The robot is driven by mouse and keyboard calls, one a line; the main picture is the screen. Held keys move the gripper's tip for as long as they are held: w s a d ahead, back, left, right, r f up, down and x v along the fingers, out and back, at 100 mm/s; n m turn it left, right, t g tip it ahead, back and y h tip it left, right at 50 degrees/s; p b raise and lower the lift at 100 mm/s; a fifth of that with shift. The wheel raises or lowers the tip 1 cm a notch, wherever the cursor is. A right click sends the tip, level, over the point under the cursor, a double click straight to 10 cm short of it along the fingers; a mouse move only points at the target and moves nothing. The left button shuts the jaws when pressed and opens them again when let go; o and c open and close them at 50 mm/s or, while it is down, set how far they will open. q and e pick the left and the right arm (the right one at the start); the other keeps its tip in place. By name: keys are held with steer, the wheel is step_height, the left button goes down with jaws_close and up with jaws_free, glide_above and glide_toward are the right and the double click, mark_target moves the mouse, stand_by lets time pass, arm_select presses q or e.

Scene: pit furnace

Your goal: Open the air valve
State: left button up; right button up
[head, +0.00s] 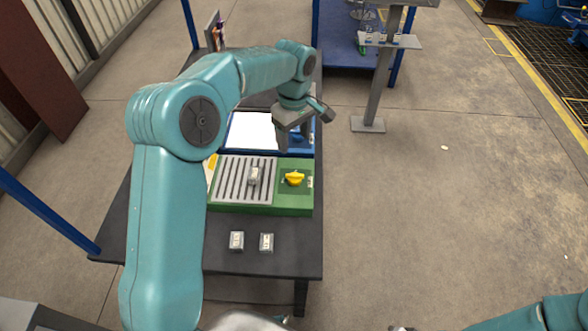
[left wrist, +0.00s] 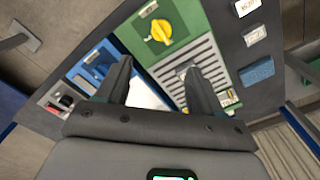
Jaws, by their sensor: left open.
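The yellow valve knob (head: 293,178) sits on the right part of a green panel box (head: 292,207) on the dark table. In the left wrist view the knob (left wrist: 159,32) lies beyond and above the fingertips, clear of them. My left gripper (head: 294,138) is open and empty, above the table behind the green box. Its two dark fingers, with a wide gap between them, show in the left wrist view (left wrist: 156,70). Nothing touches the knob. My right gripper is not seen; only part of a teal arm shows at the lower right.
A slatted grey grate (head: 235,181) with a small grey block (head: 254,177) on it fills the green box's left part. Two labelled blocks (head: 237,241) (head: 266,242) lie on the table (head: 290,262) in front. A blue-edged unit with a white surface (head: 250,131) stands behind.

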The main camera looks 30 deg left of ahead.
mark_target(294, 174)
arm_select(q)
step_height(294, 174, down, 15)
steer(key=shift+r+p, duration=0.1)
steer(key=shift+p, duration=0.2)
steer(key=c, duration=1)
